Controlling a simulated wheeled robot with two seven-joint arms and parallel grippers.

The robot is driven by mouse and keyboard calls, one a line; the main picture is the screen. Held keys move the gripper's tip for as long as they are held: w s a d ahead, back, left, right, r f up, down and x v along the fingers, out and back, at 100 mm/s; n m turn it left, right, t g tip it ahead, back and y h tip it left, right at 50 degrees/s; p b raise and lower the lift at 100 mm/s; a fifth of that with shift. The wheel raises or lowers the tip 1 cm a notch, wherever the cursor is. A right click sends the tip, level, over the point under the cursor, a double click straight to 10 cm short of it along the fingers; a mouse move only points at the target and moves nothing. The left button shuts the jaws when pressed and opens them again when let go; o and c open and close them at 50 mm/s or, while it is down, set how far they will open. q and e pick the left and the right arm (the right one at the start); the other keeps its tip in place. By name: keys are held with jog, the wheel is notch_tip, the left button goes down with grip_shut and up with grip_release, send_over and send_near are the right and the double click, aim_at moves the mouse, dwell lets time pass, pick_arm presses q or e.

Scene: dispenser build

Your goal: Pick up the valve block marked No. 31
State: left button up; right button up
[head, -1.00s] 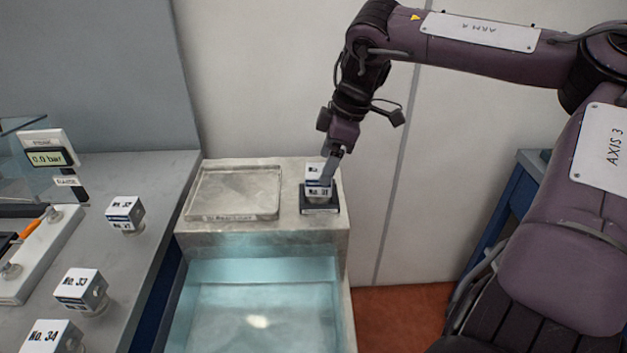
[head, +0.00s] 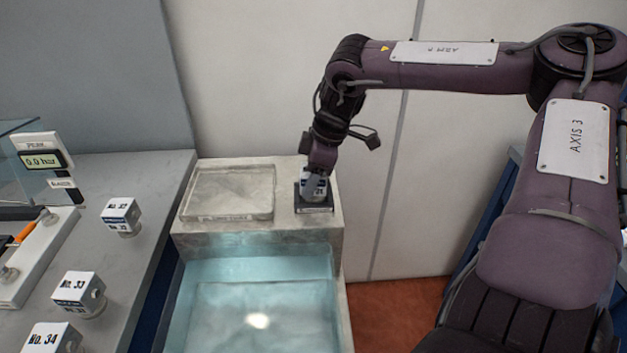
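The valve block No. 31 (head: 319,189) is a small white cube with dark print. It stands at the dark square holder (head: 314,208) on the right part of the pale ledge behind the water basin. My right gripper (head: 315,186) points down at the block, with a finger in front of its face. The gripper and wrist cover the block's top and left side. Whether the fingers touch or grip the block cannot be made out. My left gripper is not in view.
Blocks No. 32 (head: 121,214), No. 33 (head: 79,292) and No. 34 (head: 52,338) stand on the grey bench at left. A clear shallow tray (head: 228,192) lies left of the holder. The water basin (head: 262,300) is in front. A gauge reads 0.0 bar (head: 42,160).

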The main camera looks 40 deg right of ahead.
jog(key=c, duration=0.7)
jog(key=shift+w+r, duration=0.1)
jog(key=shift+r, duration=0.1)
